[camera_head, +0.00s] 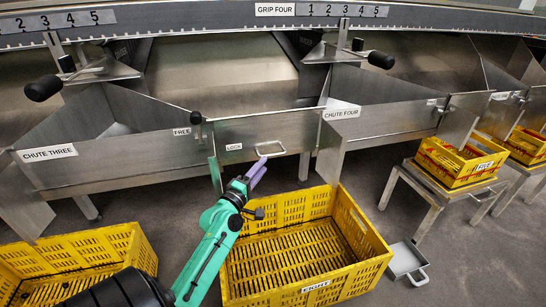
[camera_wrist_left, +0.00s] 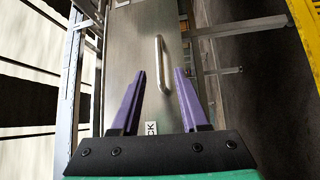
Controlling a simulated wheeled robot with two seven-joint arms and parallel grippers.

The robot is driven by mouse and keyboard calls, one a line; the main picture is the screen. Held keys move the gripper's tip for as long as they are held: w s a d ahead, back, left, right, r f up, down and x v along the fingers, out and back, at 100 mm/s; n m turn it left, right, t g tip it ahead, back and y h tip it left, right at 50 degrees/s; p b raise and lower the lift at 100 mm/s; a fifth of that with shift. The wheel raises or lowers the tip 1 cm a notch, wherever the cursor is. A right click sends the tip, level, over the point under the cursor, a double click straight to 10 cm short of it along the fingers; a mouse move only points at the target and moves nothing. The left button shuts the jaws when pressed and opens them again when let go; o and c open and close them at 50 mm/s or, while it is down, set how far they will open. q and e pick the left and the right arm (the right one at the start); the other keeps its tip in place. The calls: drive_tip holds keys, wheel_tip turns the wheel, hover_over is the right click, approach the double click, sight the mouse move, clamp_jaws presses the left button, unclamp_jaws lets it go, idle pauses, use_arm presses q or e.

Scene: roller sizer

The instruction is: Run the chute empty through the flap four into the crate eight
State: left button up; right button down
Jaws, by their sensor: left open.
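The steel flap (camera_head: 290,128) at the mouth of chute four (camera_head: 365,98) hangs closed, with a bar handle (camera_head: 270,149) low on its face. The handle also shows in the wrist view (camera_wrist_left: 162,62), beyond and between my fingertips. My left gripper (camera_head: 257,172) is open and empty, just in front of and below the handle, with its purple fingers apart from it. Crate eight (camera_head: 378,248), yellow and slatted, stands on the floor below the flap and looks empty. The inside of the chute's lower end is hidden by the flap. My right gripper is not in view.
A black knob (camera_head: 196,118) stands between the FREE and LOCK labels, left of the flap. Another yellow crate (camera_head: 128,240) is at left. A yellow crate (camera_head: 455,177) sits on a stand at right. A grey pan (camera_head: 405,260) lies beside crate eight.

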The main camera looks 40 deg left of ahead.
sight(271, 156)
use_arm(q)
drive_tip(key=x, duration=0.6)
drive_tip(key=shift+w+b, duration=0.4)
clamp_jaws()
idle(0.9)
